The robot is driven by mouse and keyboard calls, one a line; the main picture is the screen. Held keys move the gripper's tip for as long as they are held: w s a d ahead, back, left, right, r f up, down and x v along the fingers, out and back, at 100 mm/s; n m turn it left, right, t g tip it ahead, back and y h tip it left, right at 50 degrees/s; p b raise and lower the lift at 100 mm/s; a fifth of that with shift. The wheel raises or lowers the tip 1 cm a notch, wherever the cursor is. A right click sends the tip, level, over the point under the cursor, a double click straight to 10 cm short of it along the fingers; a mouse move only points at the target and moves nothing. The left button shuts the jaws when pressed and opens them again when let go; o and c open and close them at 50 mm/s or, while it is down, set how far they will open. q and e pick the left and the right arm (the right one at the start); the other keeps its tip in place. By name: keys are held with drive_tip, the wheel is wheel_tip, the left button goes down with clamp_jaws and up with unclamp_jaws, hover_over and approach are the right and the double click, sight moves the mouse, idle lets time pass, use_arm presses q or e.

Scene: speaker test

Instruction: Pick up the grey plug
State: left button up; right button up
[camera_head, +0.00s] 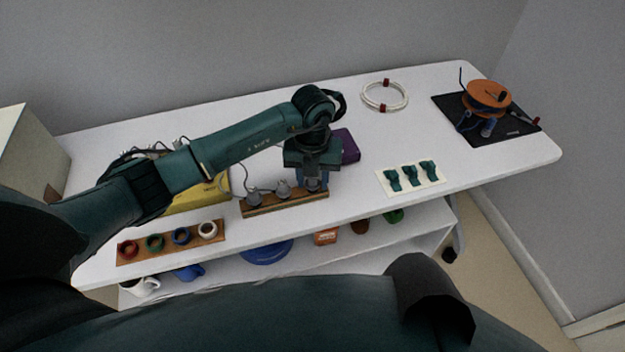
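Grey plugs stand in a wooden rack (290,205) near the front edge of the table. The left plug (254,197) and the middle plug (283,189) show clearly, and a cable rises from the left one. A third grey plug (313,186) at the rack's right end is partly hidden by my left gripper (312,181). That gripper points down right over this plug, with its fingers at or around it. I cannot tell whether the fingers touch it or how far apart they are. My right gripper does not show.
A yellow box (205,195) with cables stands behind my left arm. A purple box (346,147) is just behind the gripper. A ring board (172,243), a white card with green clips (410,178), a white cable coil (384,97) and an orange reel (487,96) lie around.

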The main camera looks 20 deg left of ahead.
use_arm(q)
drive_tip(key=c, duration=0.6)
drive_tip(key=shift+r, duration=0.1)
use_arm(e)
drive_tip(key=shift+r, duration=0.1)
use_arm(q)
wheel_tip(320, 180, up, 10)
drive_tip(key=shift+f, duration=0.1)
idle(0.3)
